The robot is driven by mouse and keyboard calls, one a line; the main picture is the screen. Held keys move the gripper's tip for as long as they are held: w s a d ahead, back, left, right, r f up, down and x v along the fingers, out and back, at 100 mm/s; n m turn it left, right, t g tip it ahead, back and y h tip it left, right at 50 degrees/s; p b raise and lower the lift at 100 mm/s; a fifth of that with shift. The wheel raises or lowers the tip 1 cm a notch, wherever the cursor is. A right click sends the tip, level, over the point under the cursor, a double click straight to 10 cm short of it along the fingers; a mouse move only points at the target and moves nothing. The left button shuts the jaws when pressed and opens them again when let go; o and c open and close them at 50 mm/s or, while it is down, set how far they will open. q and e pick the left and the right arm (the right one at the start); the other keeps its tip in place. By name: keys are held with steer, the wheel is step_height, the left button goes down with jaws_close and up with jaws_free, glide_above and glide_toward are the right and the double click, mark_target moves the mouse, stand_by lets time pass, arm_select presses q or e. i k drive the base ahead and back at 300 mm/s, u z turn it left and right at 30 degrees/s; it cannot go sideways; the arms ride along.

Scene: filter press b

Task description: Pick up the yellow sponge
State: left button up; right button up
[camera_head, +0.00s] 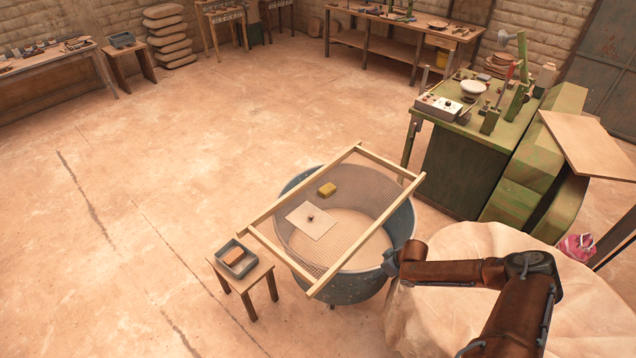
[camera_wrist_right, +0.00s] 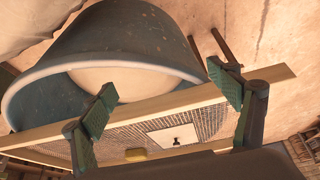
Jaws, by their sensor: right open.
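The yellow sponge (camera_head: 327,189) lies on the mesh of a wooden-framed screen (camera_head: 262,215) set across a large grey tub (camera_head: 405,222). In the right wrist view the sponge (camera_wrist_right: 136,154) shows small near the bottom, beyond the frame bar. My right gripper (camera_head: 390,263) is at the tub's right side, to the right of and nearer than the sponge, and apart from it. My left gripper is not in view.
A pale square sheet (camera_head: 312,220) with a small dark object lies on the mesh beside the sponge. A small stool (camera_head: 262,274) with a grey tray (camera_head: 250,262) stands left of the tub. A green machine (camera_head: 455,165) and a cloth-covered heap (camera_head: 450,305) are to the right. Open floor lies left.

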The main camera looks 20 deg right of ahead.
mark_target(329, 189)
steer(key=z, duration=0.05)
steer(key=i, duration=1.75)
